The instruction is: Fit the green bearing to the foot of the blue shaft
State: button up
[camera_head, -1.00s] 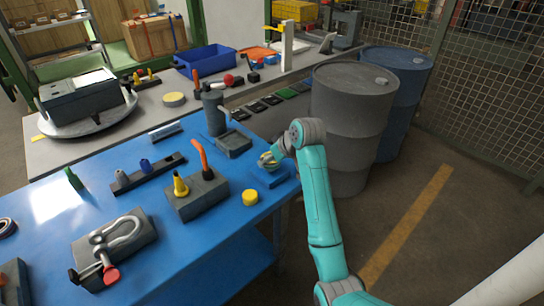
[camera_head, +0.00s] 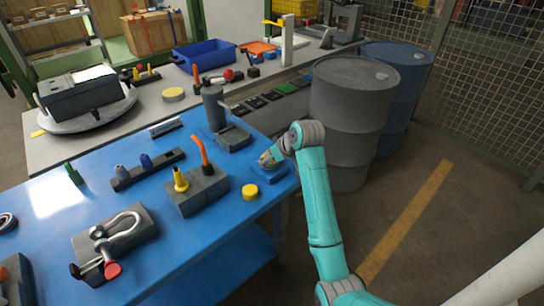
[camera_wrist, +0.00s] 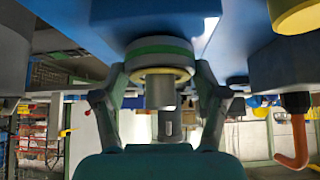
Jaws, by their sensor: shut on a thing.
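My gripper (camera_head: 268,160) is low over a small blue block (camera_head: 272,174) near the right corner of the blue table. In the wrist view my gripper (camera_wrist: 160,85) has its fingers on both sides of a ring with a green band and a pale yellow rim, the green bearing (camera_wrist: 157,48). The blue block (camera_wrist: 150,15) shows right against the bearing; I cannot tell whether they touch. A grey cylinder (camera_wrist: 164,92) shows below the ring in the picture.
A dark block (camera_head: 200,190) with an orange hook and a yellow cone stands left of my gripper. A yellow disc (camera_head: 250,192) lies nearby. A grey post (camera_head: 214,108) stands behind. A grey drum (camera_head: 352,120) stands close to the right. The wrist picture appears upside down.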

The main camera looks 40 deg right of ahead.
jog(key=shift+f, duration=0.1)
jog(key=o, duration=1.5)
jog(key=v, duration=1.2)
